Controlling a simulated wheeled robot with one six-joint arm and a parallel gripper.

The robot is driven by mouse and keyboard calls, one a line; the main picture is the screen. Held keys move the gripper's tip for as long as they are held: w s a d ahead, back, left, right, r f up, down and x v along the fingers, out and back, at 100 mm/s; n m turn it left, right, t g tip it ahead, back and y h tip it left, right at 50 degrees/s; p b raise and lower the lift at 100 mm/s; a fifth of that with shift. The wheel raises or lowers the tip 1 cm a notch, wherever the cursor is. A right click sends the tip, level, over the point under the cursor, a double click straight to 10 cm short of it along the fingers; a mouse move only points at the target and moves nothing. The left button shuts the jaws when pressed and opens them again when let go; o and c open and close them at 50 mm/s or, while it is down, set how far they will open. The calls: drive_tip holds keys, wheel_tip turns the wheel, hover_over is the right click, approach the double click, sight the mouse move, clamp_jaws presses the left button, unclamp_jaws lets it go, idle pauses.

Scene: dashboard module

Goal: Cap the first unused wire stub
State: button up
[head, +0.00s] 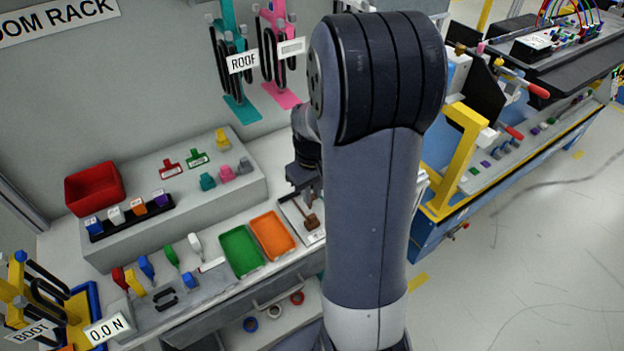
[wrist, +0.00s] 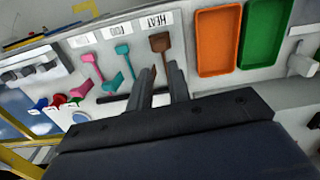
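My gripper (wrist: 161,70) has its two fingers apart in the wrist view, with a clear gap between them. A brown piece (wrist: 160,43) with a broad head and thin stem lies just beyond the fingertips, under a label reading HEAT. Teal pieces (wrist: 122,52) and pink pieces (wrist: 86,58) of similar shape lie to its left. I cannot tell which of these, if any, is a wire stub or a cap. In the head view my gripper (head: 308,188) hangs over a pale panel (head: 288,208), just above the brown piece (head: 312,221). My arm hides the area to the right.
An orange tray (head: 272,236) and a green tray (head: 241,251) lie left of the gripper. A raised ledge behind holds a red bin (head: 93,188), coloured blocks and clips. Several coloured-handled tools stand at the front left. A yellow-framed station (head: 466,158) is at right.

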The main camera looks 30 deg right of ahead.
sight(312, 216)
drive_tip(key=shift+s+r+p, duration=0.1)
drive_tip(key=shift+r+p, duration=0.05)
drive_tip(key=shift+p, duration=0.75)
drive_tip(key=c, duration=0.3)
drive_tip(key=shift+f+n, duration=0.3)
clamp_jaws()
drive_tip(key=shift+f+b, duration=2.1)
drive_tip(key=shift+f, duration=0.95)
